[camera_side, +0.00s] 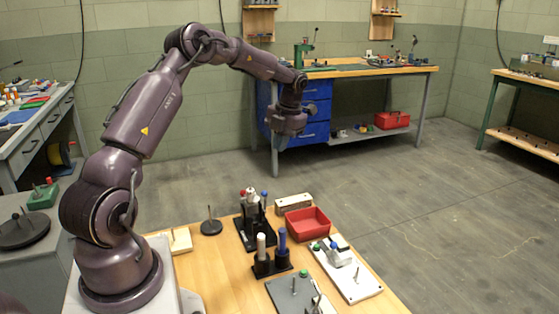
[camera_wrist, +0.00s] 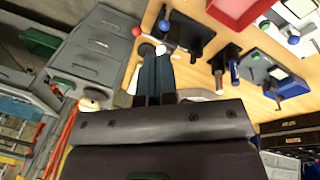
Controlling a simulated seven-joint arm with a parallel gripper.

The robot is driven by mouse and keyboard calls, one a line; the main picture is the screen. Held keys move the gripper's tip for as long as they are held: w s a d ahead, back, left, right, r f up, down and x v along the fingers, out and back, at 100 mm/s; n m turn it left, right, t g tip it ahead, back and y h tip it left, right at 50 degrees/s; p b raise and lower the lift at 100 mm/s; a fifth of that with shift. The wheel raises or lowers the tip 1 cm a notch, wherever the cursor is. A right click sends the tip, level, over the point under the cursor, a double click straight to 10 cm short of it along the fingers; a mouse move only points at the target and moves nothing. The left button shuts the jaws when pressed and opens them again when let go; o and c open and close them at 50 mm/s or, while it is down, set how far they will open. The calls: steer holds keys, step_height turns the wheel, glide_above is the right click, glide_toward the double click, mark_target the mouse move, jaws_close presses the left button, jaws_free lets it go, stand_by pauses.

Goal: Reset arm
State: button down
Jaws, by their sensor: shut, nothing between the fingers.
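My gripper (camera_side: 278,143) hangs in the air above the far side of the wooden table (camera_side: 222,268), pointing down, with my arm raised and bent over. It touches nothing in view. In the wrist view its two dark fingers (camera_wrist: 155,72) lie side by side, shut with nothing between them. On the table stand a black holder with upright parts (camera_side: 254,220), a black stand with a white and a blue peg (camera_side: 271,258), a red tray (camera_side: 307,223) and a white plate with fittings (camera_side: 346,270).
A grey plate (camera_side: 290,293) lies near the table's front edge. A blue-drawer workbench (camera_side: 310,105) stands against the far wall. Open floor lies to the right.

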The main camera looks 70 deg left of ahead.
steer(key=s+d+r+n+t, duration=0.2)
steer(key=s+d+r+n, duration=0.3)
steer(key=d+n, duration=0.4)
steer(key=s+d+r+n+t, duration=0.3)
steer(key=s+d+r+n, duration=0.1)
steer(key=s+d+n, duration=0.4)
steer(key=s+d+r+n+t+h, duration=0.1)
steer(key=s+d+r+n, duration=0.4)
steer(key=d+n, duration=0.7)
steer(key=shift+s+d+r+t, duration=0.3)
steer(key=shift+s+d+t, duration=0.5)
steer(key=shift+s, duration=0.05)
